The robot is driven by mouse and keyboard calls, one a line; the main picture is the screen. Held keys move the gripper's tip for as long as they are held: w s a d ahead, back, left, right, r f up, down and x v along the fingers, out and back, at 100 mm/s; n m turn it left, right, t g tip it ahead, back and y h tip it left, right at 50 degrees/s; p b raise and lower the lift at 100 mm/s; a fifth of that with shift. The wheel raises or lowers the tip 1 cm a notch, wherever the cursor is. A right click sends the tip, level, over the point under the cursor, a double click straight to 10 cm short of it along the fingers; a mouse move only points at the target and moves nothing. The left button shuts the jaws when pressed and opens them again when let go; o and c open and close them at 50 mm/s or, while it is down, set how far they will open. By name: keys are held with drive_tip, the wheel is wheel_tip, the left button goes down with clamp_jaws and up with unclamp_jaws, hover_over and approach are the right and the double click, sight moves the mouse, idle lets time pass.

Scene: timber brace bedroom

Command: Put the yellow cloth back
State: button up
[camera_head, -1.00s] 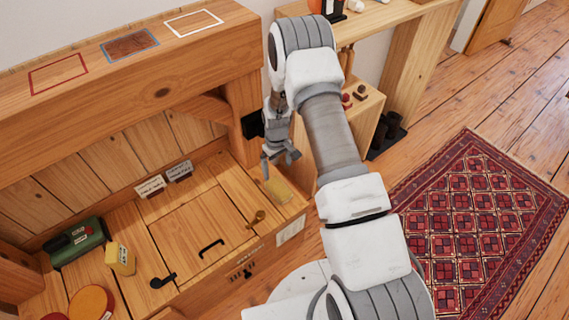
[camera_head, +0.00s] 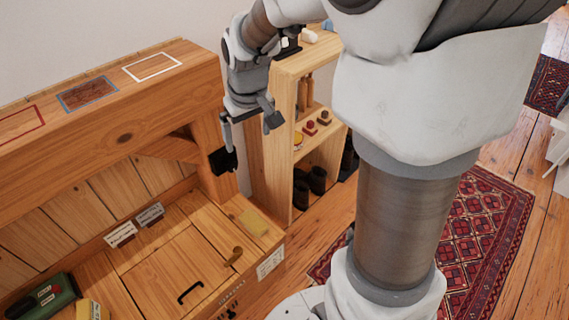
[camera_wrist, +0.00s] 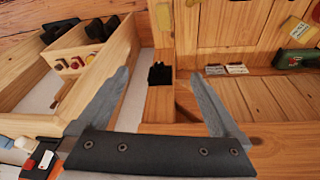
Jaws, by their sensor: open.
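The yellow cloth (camera_head: 254,222) looks like a small flat pale-yellow piece. It lies at the right end of the wooden bench top (camera_head: 212,208), behind the brass-coloured latch (camera_head: 233,257). My gripper (camera_head: 248,125) is open and empty, well above the bench end and apart from the cloth. In the wrist view both fingers of my gripper (camera_wrist: 160,73) are spread with nothing between them. A yellow labelled block (camera_head: 92,310) sits farther left on the bench, and shows in the wrist view (camera_wrist: 298,30).
A black fitting (camera_head: 223,162) is on the bench's right post. The upper ledge bears red, blue (camera_head: 87,94) and white (camera_head: 152,67) outlines; the blue one is filled brown. An open shelf (camera_head: 256,130) with knobs and dark boots stands right. A green case (camera_head: 45,297) is left.

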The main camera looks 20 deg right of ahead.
drive_tip(key=s+r+m+t, duration=0.1)
drive_tip(key=s+r, duration=0.3)
drive_tip(key=s, duration=0.6)
drive_tip(key=s+r+m+t, duration=0.1)
drive_tip(key=s+r, duration=0.4)
drive_tip(key=s, duration=0.5)
drive_tip(key=shift+r+t, duration=0.2)
drive_tip(key=shift+t, duration=0.1)
drive_tip(key=shift+r, duration=0.1)
